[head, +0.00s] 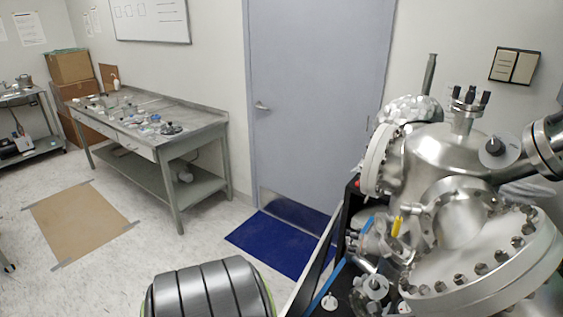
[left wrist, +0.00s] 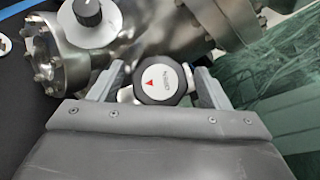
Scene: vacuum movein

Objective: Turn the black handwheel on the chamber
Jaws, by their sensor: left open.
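The black handwheel (left wrist: 161,81) shows in the left wrist view, with a faceted black rim and a pale face bearing a red triangle and small lettering. My left gripper (left wrist: 158,77) is open, with one finger on each side of the handwheel. Whether either finger touches the rim I cannot tell. The metal chamber (head: 436,160) fills the right side of the head view, with bolted flanges and several ports. I cannot tell which part of it in the head view is this handwheel. Neither gripper shows in the head view.
A grey workbench (head: 160,140) with small items stands at the left wall. A door (head: 310,110) and a blue mat (head: 275,243) are behind the chamber.

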